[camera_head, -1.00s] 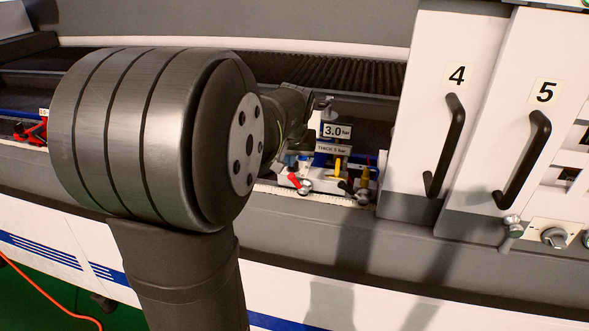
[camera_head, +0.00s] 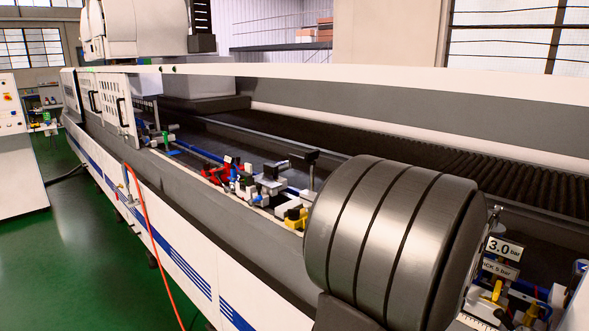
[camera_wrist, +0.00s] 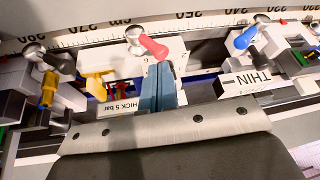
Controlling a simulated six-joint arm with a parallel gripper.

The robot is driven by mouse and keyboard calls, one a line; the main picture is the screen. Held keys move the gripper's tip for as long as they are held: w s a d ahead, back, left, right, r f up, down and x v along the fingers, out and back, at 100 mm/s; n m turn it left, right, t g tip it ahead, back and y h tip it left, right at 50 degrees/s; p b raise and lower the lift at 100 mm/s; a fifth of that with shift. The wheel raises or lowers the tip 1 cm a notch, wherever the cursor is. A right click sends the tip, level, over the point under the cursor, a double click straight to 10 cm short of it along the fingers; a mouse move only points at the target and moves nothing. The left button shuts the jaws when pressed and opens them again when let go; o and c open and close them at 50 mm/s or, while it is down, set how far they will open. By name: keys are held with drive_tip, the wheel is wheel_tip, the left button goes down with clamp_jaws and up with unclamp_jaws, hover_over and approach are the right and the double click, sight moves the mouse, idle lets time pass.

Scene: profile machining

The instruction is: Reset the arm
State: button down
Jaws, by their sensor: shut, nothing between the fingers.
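My gripper shows in the wrist view, its two blue-grey fingers (camera_wrist: 158,68) side by side, shut and empty. The fingertips are close to a lever with a red handle (camera_wrist: 152,45) on a clamp; I cannot tell whether they touch it. In the head view my large grey arm joint fills the lower right and the gripper is hidden.
Near the fingers are a blue-handled lever (camera_wrist: 246,38), a dark-handled lever (camera_wrist: 60,60), a yellow part (camera_wrist: 98,80) and a "THIN" label (camera_wrist: 258,78). Behind runs a ruler (camera_wrist: 90,36). In the head view, a "3.0 bar" sign (camera_head: 503,249) and clamps (camera_head: 270,180) line the machine bed.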

drive_tip(key=shift+w+d+f, duration=0.15)
drive_tip(key=shift+d+f, duration=0.2)
drive_tip(key=shift+f, duration=0.45)
drive_tip(key=shift+w+d+f, duration=0.15)
drive_tip(key=shift+d+f, duration=0.15)
drive_tip(key=shift+f, duration=0.45)
drive_tip(key=c, duration=2.2)
unclamp_jaws()
